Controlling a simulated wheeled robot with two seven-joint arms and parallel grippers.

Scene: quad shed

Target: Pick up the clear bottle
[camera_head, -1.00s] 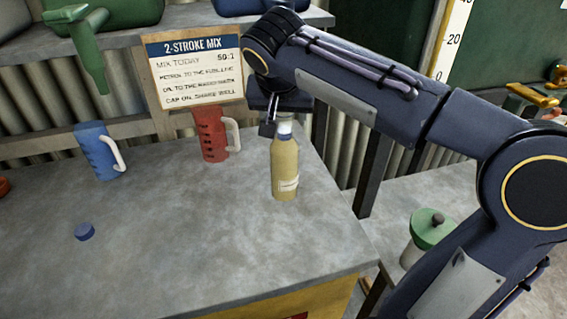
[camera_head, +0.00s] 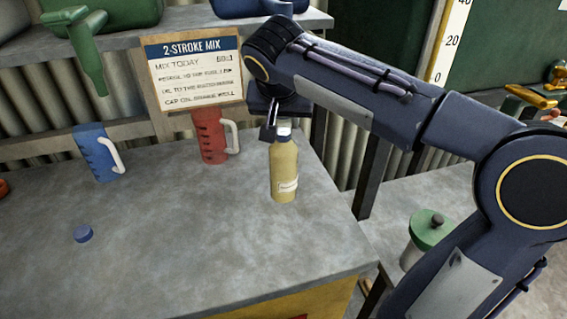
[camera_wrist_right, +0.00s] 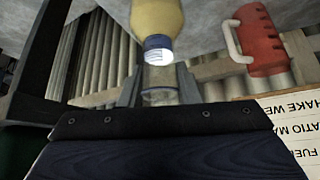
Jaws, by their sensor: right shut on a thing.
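My right gripper (camera_head: 278,130) comes down from above and is shut on the bottle's top end. In the right wrist view the bottle (camera_wrist_right: 157,18) shows at the top, its neck toward the fingers of my right gripper (camera_wrist_right: 158,88). The arm partly hides the grip in the head view. My left gripper is not in view.
A red jug (camera_head: 209,137) stands left of the bottle, a blue jug (camera_head: 92,155) farther left. A blue cap (camera_head: 83,233) lies on the bench. A sign (camera_head: 194,68) stands behind. A green-lidded container (camera_head: 430,230) is right of the bench. The bench front is clear.

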